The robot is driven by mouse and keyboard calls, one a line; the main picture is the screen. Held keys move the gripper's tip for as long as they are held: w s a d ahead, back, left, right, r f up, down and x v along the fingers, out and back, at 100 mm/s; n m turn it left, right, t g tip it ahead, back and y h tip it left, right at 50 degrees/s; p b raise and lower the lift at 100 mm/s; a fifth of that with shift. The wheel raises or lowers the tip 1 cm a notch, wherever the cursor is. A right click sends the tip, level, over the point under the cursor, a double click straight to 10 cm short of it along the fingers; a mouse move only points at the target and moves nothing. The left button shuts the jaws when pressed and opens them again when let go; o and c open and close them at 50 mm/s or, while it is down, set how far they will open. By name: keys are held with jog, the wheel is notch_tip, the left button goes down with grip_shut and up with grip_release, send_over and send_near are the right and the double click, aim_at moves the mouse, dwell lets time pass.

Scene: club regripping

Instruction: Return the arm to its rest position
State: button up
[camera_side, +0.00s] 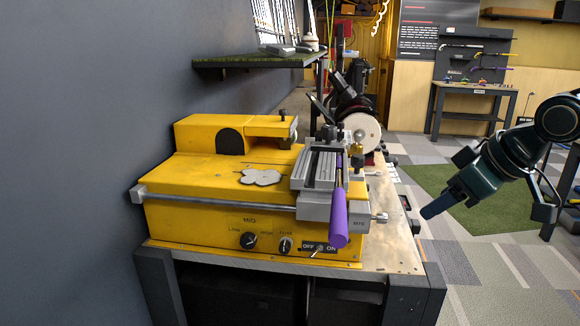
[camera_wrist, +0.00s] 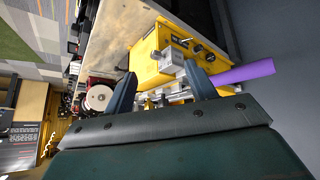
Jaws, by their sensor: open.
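My gripper (camera_side: 436,206) hangs in free air at the right of the side view, clear of the bench and apart from the machine. In the wrist view its two fingers (camera_wrist: 160,90) stand apart with nothing held between them. A club with a purple grip (camera_side: 339,217) lies in the clamp (camera_side: 318,168) of the yellow machine (camera_side: 190,195). The purple grip sticks out past the machine's front edge. It also shows in the wrist view (camera_wrist: 245,72), partly behind one finger.
The bench (camera_side: 410,262) carries the machine, with a white disc (camera_side: 361,132) behind the clamp. A green-topped shelf (camera_side: 260,61) hangs above. A grey wall (camera_side: 80,120) closes the left side. Open floor lies to the right, with a tool table (camera_side: 470,88) far back.

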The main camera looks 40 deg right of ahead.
jog(key=s+f+m+g, duration=0.1)
jog(key=s+f, duration=0.2)
jog(key=s, duration=0.6)
jog(key=shift+s+d+f+g+y, duration=0.25)
jog(key=shift+s+f+g+y, duration=0.05)
jog(key=shift+g, duration=0.1)
dwell(0.9)
